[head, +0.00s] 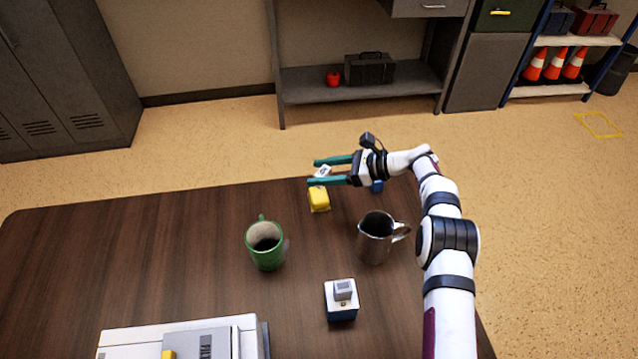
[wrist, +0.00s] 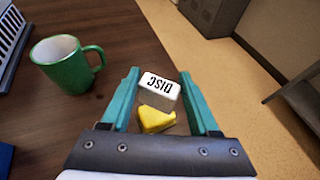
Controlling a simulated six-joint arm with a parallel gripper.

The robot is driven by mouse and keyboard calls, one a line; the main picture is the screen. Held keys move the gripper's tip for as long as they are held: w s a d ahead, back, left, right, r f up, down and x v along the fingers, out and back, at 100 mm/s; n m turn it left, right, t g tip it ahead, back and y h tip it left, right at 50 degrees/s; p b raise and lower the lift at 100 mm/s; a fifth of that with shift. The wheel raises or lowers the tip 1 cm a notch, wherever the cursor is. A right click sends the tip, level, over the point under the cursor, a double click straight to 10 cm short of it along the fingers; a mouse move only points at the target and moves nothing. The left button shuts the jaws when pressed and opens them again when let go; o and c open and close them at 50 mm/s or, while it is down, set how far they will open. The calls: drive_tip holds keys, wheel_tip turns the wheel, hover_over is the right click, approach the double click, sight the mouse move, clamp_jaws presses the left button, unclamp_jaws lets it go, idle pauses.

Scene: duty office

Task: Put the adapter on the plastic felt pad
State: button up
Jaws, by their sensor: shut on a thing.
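My gripper (head: 312,173) is at the far edge of the table, its teal fingers pointing left. The block also shows between the fingers in the head view (head: 323,171). I cannot tell for sure if it is the adapter. A yellow block (head: 319,199) lies on the table just nearer than the fingers; it shows below the white block in the wrist view (wrist: 156,121). I cannot pick out a felt pad with certainty.
A green mug (head: 265,246) and a metal mug (head: 374,240) stand mid-table. A dark-based, white-topped box with a grey block on it (head: 341,300) is nearer. A pale machine (head: 135,343) sits at the front. The table's left side (head: 110,255) is clear.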

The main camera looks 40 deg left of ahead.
drive_tip(key=shift+s+a+f, duration=0.1)
drive_tip(key=shift+a+f, duration=0.15)
drive_tip(key=shift+f, duration=0.9)
drive_tip(key=shift+a+f, duration=0.2)
drive_tip(key=shift+f, duration=0.9)
drive_tip(key=shift+f, duration=0.1)
drive_tip(key=o, duration=1.3)
